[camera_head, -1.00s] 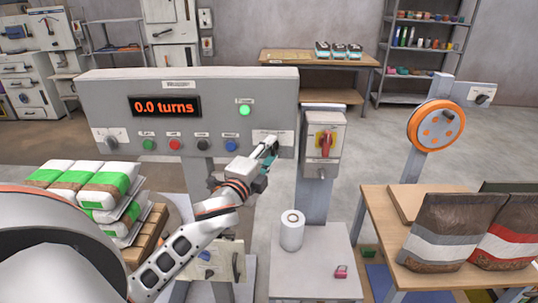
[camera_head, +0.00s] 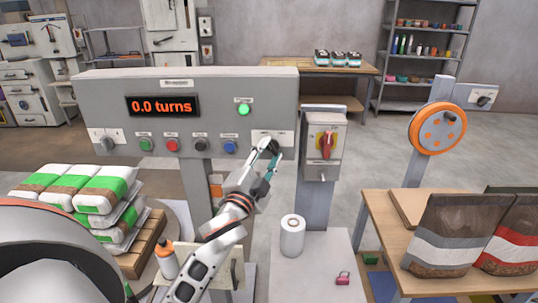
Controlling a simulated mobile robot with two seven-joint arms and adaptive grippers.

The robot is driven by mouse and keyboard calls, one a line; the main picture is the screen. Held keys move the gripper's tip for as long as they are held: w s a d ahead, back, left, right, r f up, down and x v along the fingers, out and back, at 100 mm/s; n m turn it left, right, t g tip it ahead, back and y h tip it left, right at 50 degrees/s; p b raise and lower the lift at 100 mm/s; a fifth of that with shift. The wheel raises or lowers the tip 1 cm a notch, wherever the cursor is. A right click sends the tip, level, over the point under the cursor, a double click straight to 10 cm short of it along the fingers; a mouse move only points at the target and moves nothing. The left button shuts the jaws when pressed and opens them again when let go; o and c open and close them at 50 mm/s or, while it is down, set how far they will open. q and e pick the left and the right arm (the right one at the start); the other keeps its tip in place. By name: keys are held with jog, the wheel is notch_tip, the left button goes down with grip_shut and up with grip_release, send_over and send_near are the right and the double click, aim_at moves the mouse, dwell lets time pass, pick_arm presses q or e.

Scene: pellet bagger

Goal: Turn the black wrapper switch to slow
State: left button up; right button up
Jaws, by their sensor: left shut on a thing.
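The grey wrapper panel (camera_head: 215,88) stands in front of me with a display reading "0.0 turns" (camera_head: 163,105) and a lit green lamp (camera_head: 244,108). The black switch (camera_head: 272,147) sits on a pale plate at the panel's lower right. My left gripper (camera_head: 270,156) is at this switch, shut on it, and its fingers hide most of the knob. I cannot read the switch position. A second dark knob (camera_head: 106,144) is on a plate at the panel's lower left. My right gripper is not in view.
Several coloured buttons (camera_head: 201,145) line the panel's lower edge. A grey box with a red-and-yellow rotary switch (camera_head: 325,144) stands close right of my gripper. Stacked bags (camera_head: 100,190) are at left, and a white roll (camera_head: 292,236) stands on a pale surface.

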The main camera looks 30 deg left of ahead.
pick_arm(q)
jog(key=shift+r, duration=0.1)
jog(key=o, duration=1.1)
jog(key=shift+w, duration=0.1)
jog(key=v, duration=1.2)
jog(key=s+d+f+n+g+h, duration=0.1)
jog(key=d+f+g+h, duration=0.1)
jog(key=f, duration=0.7)
jog(key=s+d+f+n+g+h, duration=0.1)
jog(key=d+f, duration=0.4)
jog(key=f, duration=0.5)
jog(key=s+d+f+n+g+h, duration=0.1)
jog(key=s+d+f+g+h, duration=0.1)
jog(key=f, duration=0.8)
jog(key=shift+s+d+g+h, duration=0.3)
jog(key=shift+s+d+g, duration=0.35)
jog(key=shift+d, duration=0.35)
jog(key=s+d+f+g, duration=0.1)
jog(key=s+f, duration=0.1)
jog(key=f, duration=0.1)
jog(key=s+d+f+n+h, duration=0.1)
jog(key=s+f, duration=0.2)
jog(key=f, duration=0.1)
jog(key=s+d+f+n+g, duration=0.1)
jog(key=s+d+f, duration=0.1)
jog(key=f, duration=0.1)
jog(key=shift+s+f+g, duration=0.25)
jog(key=shift+g, duration=0.1)
jog(key=shift+c, duration=0.4)
